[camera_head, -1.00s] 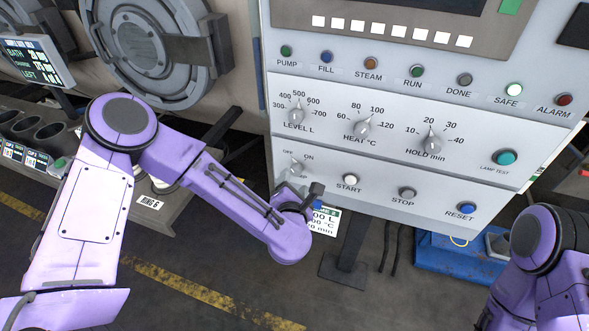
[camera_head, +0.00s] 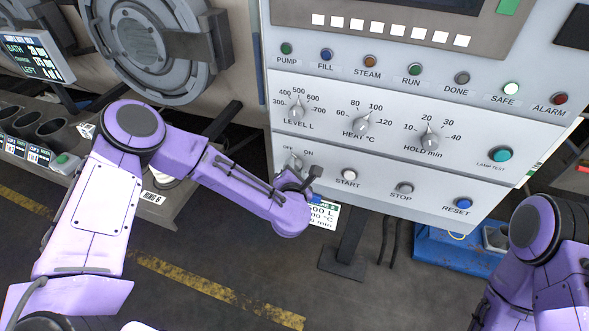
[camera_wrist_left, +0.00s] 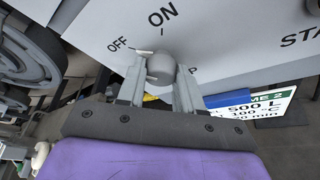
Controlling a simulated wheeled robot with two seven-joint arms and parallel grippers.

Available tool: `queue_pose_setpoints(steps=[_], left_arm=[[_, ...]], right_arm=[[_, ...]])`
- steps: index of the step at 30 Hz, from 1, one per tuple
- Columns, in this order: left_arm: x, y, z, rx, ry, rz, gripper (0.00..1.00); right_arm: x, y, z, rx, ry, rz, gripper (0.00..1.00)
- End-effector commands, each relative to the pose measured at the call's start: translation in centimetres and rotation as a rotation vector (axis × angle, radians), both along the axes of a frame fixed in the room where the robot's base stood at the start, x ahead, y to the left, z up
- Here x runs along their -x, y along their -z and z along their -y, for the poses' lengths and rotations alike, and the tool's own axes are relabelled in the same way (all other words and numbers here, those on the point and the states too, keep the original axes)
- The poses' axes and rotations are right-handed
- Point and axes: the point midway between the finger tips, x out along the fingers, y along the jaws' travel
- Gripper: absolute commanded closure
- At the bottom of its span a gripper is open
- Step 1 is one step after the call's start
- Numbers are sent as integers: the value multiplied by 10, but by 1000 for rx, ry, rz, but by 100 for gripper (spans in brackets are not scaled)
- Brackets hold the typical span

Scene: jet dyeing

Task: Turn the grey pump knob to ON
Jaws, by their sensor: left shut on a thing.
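The grey pump knob (camera_head: 293,163) sits at the lower left of the control panel, under the OFF and ON labels. In the left wrist view the knob (camera_wrist_left: 160,66) is between the two fingers of my left gripper (camera_wrist_left: 159,76), which is shut on it. A white mark at the knob's upper left points toward OFF, while the ON label (camera_wrist_left: 162,13) is above it. In the head view my left gripper (camera_head: 297,181) is partly hidden by its own wrist, and the label under the knob is covered. My right gripper is out of view; only its arm shows at right.
The START button (camera_head: 348,175), STOP button (camera_head: 405,188) and RESET button (camera_head: 463,203) lie to the right of the knob. The LEVEL knob (camera_head: 297,112) is just above. A recipe card (camera_head: 323,214) hangs below the panel, close to my left wrist.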

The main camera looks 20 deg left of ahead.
Motion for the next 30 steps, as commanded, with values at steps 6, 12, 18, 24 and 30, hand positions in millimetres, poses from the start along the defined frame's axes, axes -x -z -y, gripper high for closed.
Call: queue_pose_setpoints(steps=[6, 12, 18, 24, 30], left_arm=[[0, 2, 1, -65, 3, 3, 95], [0, 4, 2, -204, 3, 10, 95], [0, 5, 2, -390, 2, 17, 95], [0, 6, 2, -580, 2, 23, 95], [0, 7, 2, -770, 1, 29, 95]], right_arm=[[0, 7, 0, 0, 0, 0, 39], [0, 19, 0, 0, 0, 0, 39], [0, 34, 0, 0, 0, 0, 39], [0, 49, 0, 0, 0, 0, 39], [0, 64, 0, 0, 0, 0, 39]])
